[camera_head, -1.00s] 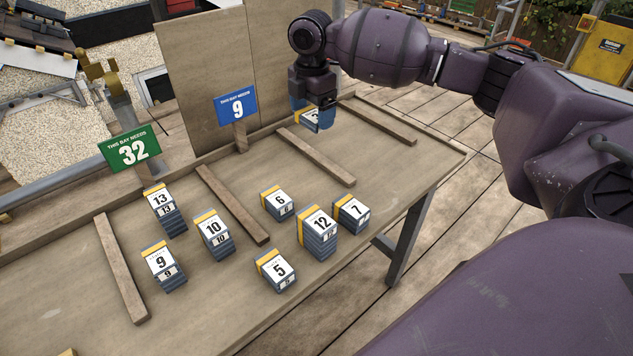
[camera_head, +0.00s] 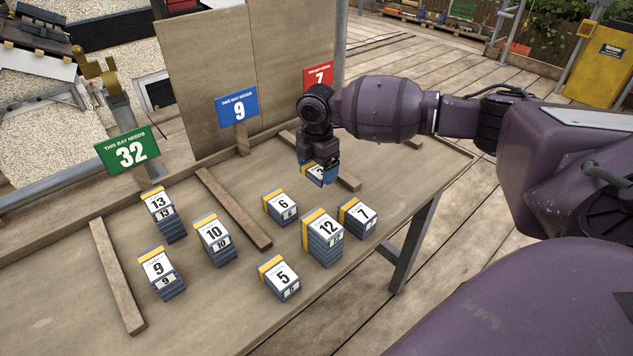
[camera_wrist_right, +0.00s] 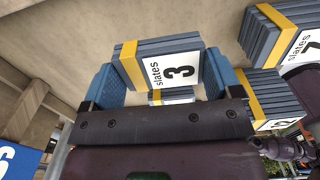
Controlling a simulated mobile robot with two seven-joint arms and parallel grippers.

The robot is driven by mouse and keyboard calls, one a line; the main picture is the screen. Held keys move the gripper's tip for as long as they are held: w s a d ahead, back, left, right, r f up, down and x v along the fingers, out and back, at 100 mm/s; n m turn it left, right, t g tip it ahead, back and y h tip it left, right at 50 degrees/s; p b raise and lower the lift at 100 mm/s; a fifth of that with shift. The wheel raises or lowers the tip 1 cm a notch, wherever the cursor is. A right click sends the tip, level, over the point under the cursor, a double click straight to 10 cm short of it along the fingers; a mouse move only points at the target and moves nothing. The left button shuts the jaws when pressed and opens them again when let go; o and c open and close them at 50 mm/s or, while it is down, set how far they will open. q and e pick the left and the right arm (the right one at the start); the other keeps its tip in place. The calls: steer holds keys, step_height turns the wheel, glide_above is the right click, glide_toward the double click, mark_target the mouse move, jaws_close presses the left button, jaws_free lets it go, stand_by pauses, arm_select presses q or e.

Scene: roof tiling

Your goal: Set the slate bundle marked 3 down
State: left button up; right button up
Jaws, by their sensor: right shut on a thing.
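The slate bundle marked 3 (camera_wrist_right: 160,65) is small and grey-blue with a yellow band and a white label. My right gripper (camera_head: 318,172) is shut on it. A blue sign reading 9 (camera_head: 238,107), a green sign reading 32 (camera_head: 130,150) and a red sign reading 7 (camera_head: 318,77) stand along the back. My left gripper is not seen.
Bundles marked 6 (camera_head: 281,206), 12 (camera_head: 322,238), 7 (camera_head: 358,215), 5 (camera_head: 279,277), 10 (camera_head: 214,239), 9 (camera_head: 161,274) and 13 (camera_head: 163,215) stand on the bench (camera_head: 60,290). Wooden battens (camera_head: 233,207) divide it into bays.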

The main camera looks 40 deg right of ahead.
mark_target(317, 192)
step_height(317, 192, down, 5)
steer(key=shift+r+b, duration=0.2)
steer(key=shift+b, duration=0.2)
steer(key=shift+f, duration=0.3)
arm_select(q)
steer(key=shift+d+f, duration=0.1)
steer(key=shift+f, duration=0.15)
arm_select(e)
steer(key=shift+r, duration=0.1)
steer(key=o, duration=0.8)
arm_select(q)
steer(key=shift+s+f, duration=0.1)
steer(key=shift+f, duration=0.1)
arm_select(e)
step_height(317, 192, up, 11)
steer(key=shift+p, duration=1.05)
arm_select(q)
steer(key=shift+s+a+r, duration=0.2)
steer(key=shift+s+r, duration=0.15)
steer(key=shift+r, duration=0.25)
arm_select(e)
steer(key=shift+r, duration=0.5)
